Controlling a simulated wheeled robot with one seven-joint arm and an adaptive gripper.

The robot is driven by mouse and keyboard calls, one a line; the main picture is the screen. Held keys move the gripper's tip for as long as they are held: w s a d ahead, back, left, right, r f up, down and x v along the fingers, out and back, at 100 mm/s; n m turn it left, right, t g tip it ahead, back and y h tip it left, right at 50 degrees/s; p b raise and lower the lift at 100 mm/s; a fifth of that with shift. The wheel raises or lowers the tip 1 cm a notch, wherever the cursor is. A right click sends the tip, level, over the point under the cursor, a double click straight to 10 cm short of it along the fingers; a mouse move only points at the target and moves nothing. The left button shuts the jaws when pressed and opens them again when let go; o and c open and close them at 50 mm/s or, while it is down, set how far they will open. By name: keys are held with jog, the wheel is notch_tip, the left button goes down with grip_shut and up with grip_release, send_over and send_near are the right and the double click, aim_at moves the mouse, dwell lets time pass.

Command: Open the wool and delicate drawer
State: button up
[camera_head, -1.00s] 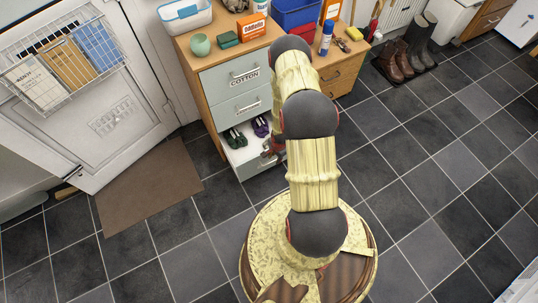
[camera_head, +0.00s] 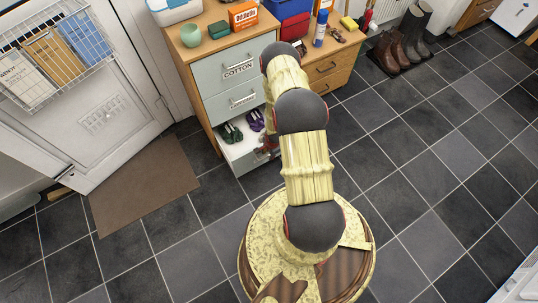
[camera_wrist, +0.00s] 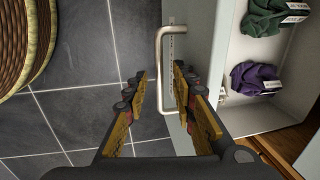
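The bottom drawer (camera_head: 242,163) of the grey-fronted chest stands open, with green and purple knitted items inside. In the wrist view its front panel (camera_wrist: 207,35) runs beside a metal bar handle (camera_wrist: 159,50). The green item (camera_wrist: 268,18) and the purple item (camera_wrist: 255,79) lie in the white drawer interior. My gripper (camera_wrist: 159,82) is open, with one finger on each side of the handle bar and gaps visible between bar and fingers. In the head view my gripper (camera_head: 268,146) is small and partly hidden by my arm at the drawer front.
The upper drawers, one labelled COTTON (camera_head: 238,69), are shut. A brown mat (camera_head: 145,183) lies by the white door at left. Boots (camera_head: 393,52) stand at the back right. Much tiled floor on the right is clear.

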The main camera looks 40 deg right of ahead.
jog(key=c, duration=0.3)
grip_shut()
dwell(0.7)
